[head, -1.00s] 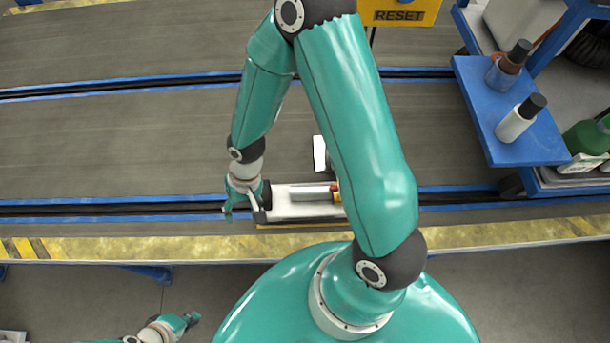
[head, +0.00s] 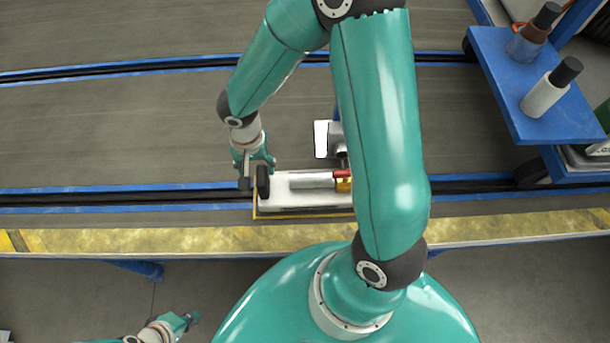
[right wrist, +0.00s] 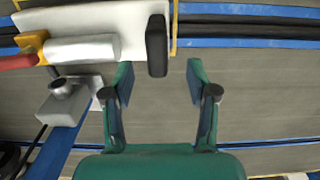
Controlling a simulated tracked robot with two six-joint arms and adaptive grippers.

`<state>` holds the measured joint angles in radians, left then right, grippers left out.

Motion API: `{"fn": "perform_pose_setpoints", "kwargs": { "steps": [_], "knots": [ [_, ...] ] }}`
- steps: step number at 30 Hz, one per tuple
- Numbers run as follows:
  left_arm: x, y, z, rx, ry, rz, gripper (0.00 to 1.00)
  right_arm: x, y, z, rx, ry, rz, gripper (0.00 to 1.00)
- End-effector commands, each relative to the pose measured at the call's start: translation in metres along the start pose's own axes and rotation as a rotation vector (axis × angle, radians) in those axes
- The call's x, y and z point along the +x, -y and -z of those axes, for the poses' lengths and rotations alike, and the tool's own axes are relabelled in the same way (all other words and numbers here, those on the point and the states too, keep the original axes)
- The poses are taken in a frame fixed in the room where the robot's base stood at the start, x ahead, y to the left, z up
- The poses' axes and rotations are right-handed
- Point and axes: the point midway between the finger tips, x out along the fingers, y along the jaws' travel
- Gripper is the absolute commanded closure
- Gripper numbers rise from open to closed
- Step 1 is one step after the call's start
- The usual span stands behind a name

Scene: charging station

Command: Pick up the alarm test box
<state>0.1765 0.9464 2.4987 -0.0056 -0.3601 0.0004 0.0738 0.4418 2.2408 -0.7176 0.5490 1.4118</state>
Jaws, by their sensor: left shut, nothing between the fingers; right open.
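No label marks the alarm test box; the likeliest candidate is a white unit (head: 275,201) with a grey cylinder, a yellow-red part and an upright black end piece (head: 263,182). It sits by the rail at the belt's near edge. My forearm hides its right end in the head view. The unit (right wrist: 90,18) and black piece (right wrist: 157,45) also show in the right wrist view. My right gripper (head: 256,170) is open and empty beside the black piece, which lies just ahead of the finger gap (right wrist: 159,76). My left gripper (head: 193,318) is shut and empty, low at lower left.
A grey device with a white plate (head: 321,139) stands just beyond the unit. A blue shelf (head: 520,100) with bottles is at the right. A worn yellow edge (head: 190,240) runs along the front. The belt (head: 120,125) at the left is clear.

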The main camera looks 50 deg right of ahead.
Motion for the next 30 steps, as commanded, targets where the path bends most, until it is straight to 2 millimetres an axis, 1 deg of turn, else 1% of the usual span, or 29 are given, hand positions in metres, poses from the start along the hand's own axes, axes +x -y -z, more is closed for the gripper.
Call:
{"fn": "perform_pose_setpoints", "kwargs": {
  "steps": [1,8,13,15,17,20,26,27,29,30],
  "knots": [
    [0.002,0.001,0.000,0.000,0.000,0.000,1.00,0.007,-0.001,-0.001,0.000,0.002,-0.002,0.42],
    [0.003,0.001,0.000,0.000,0.000,0.000,1.00,0.019,-0.002,0.001,0.001,0.003,-0.002,0.42],
    [0.003,0.001,0.000,0.000,0.000,0.000,1.00,0.043,-0.005,0.005,0.000,0.005,-0.002,0.42],
    [0.006,0.002,0.000,0.000,0.000,0.000,1.00,0.054,-0.005,0.006,-0.001,0.004,-0.002,0.42],
    [0.008,0.003,0.000,0.000,0.000,0.000,1.00,0.060,-0.004,0.006,-0.001,0.003,0.000,0.42],
    [0.008,0.003,0.000,0.000,0.000,0.000,1.00,0.064,-0.004,0.006,-0.002,0.002,0.001,0.42],
    [0.008,0.003,0.000,0.000,0.000,0.000,1.00,0.064,-0.004,0.006,-0.001,0.001,0.001,0.42],
    [0.008,0.003,0.000,0.000,0.000,0.000,1.00,0.064,-0.004,0.006,-0.001,0.001,0.001,0.45],
    [0.008,0.003,0.000,0.000,0.000,0.000,1.00,0.064,-0.004,0.006,-0.001,0.001,0.001,0.55],
    [0.008,0.003,0.000,0.000,0.000,0.000,1.00,0.064,-0.004,0.006,-0.001,0.001,0.001,0.62]
  ]
}}
